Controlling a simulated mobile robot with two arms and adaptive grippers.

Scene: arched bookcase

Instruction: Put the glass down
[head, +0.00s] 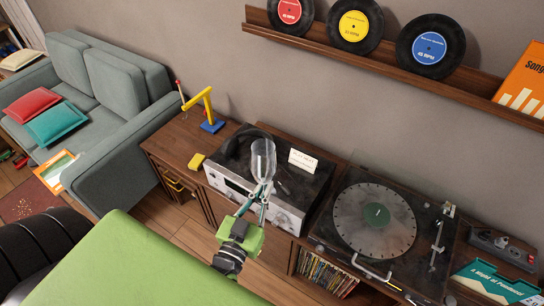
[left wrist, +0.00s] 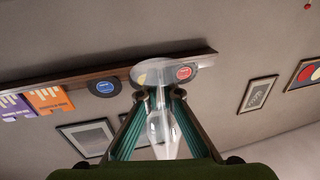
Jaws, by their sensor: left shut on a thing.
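The clear stemmed glass (head: 263,159) shows in front of the black-and-silver amplifier (head: 306,187) in the head view. My left gripper (head: 262,193) is shut on its narrow lower part, with the bowl beyond the fingertips. In the left wrist view the glass (left wrist: 165,73) shows as a see-through round shape past the fingertips, with a narrow part between the green fingers (left wrist: 161,95). I cannot tell its height over the amplifier. My right gripper is in neither view.
A turntable (head: 348,222) stands right of the amplifier on the wooden sideboard (head: 172,147). A white card (head: 303,160), a yellow block (head: 197,161) and a yellow-blue figure (head: 208,113) are nearby. The sideboard top left of the amplifier is partly bare. A record shelf (head: 385,66) hangs above.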

